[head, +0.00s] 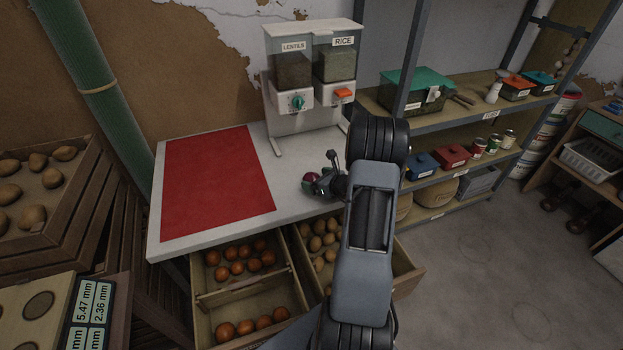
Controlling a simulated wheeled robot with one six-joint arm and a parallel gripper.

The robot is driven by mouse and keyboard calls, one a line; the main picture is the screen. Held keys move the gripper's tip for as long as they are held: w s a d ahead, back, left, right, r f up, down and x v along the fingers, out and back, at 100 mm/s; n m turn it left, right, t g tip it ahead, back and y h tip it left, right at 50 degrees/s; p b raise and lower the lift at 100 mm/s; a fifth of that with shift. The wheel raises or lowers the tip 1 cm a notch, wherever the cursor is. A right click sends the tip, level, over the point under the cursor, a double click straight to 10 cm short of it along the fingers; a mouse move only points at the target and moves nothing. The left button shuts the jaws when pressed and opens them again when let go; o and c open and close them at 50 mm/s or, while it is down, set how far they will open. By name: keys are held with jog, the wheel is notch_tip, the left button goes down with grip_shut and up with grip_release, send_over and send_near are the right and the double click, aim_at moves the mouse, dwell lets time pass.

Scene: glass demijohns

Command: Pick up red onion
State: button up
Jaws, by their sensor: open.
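A small dark red round thing (311,176), which looks like the red onion, is on the white tabletop to the right of the red mat. Only part of it shows, because my gripper covers its right side. My gripper (319,176) is open and low over the table, right at the onion, with a finger on its near side and another beyond it. I cannot tell whether the fingers touch it.
The red mat (216,182) on the white table (282,222) is bare. A lentils and rice dispenser (313,75) stands behind my gripper. A shelf rack (455,118) stands at the right.

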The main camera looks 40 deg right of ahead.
jog(key=shift+x, duration=0.8)
jog(key=c, duration=1)
